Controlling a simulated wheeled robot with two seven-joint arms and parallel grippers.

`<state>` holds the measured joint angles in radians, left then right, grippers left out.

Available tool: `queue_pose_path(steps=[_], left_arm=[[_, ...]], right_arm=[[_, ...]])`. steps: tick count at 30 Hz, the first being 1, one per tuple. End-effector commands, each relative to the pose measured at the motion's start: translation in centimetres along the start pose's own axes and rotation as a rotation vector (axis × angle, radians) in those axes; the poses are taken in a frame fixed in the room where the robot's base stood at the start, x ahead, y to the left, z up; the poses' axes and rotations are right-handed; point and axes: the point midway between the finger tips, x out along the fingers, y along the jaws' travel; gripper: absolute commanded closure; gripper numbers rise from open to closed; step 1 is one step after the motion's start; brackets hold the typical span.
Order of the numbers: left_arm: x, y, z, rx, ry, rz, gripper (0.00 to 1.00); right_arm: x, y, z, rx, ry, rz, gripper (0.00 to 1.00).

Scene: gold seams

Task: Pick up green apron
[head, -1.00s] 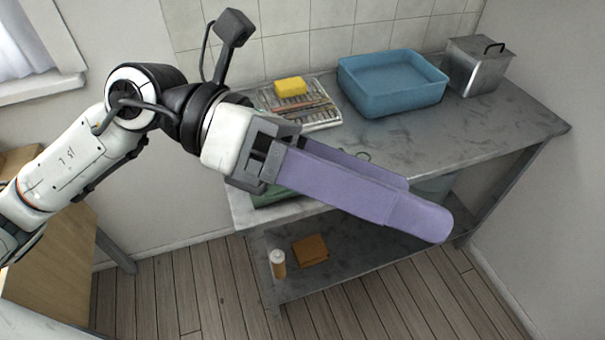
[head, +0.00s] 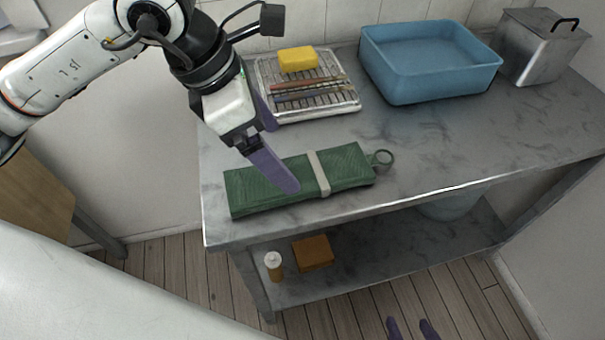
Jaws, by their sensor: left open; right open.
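The green apron (head: 345,168) lies folded flat near the front left of the grey metal table. My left gripper (head: 281,158) is open above the apron's left half. Its nearer purple finger overlaps the apron in view and hides a little of it; I cannot tell whether it touches. My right gripper (head: 411,329) shows only as two purple fingertips, apart, at the bottom edge, below the table front and away from the apron.
Behind the apron, a wire rack (head: 345,98) holds a yellow sponge (head: 298,59) and thin brushes. A blue basin (head: 430,84) and a metal box (head: 535,58) stand further right. The lower shelf (head: 380,262) holds a bottle (head: 274,266) and a brown block (head: 313,253). The tabletop right of the apron is clear.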

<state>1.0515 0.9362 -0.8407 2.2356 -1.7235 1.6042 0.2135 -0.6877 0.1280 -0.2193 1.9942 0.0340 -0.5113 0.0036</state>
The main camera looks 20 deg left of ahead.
Motion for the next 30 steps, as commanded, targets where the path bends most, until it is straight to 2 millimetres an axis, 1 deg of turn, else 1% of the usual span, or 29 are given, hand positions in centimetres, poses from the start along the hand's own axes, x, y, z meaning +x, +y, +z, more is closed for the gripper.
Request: queue_pose_path(steps=[1,3,8,16,20,26,29,30], left_arm=[[0.8,-0.1,0.1,0.000,0.000,-0.003,0.09],[1.5,-0.1,0.0,0.000,0.001,-0.002,0.09],[2.6,0.0,0.2,0.000,-0.001,-0.002,0.09],[6.5,-0.1,0.5,-0.001,0.000,-0.004,0.09],[7.2,-0.1,0.5,0.000,-0.002,-0.002,0.09],[7.3,-0.1,0.5,0.001,-0.002,-0.001,0.09],[7.2,-0.1,0.5,0.000,-0.002,-0.001,0.25],[7.2,0.0,0.5,0.000,-0.002,-0.001,0.31]], right_arm=[[-0.1,0.0,-0.2,0.000,0.004,0.000,0.52],[-0.1,0.0,-0.3,0.001,0.008,0.000,0.52],[-0.1,0.1,-0.5,0.002,0.011,0.002,0.52],[-0.2,0.2,-0.5,0.004,0.011,0.004,0.52],[-0.1,0.2,-0.1,0.005,0.004,0.005,0.52],[-0.1,0.2,0.0,0.005,0.001,0.005,0.52],[-0.1,0.2,0.0,0.005,0.002,0.005,0.52],[-0.1,0.2,0.0,0.005,0.002,0.005,0.52]])
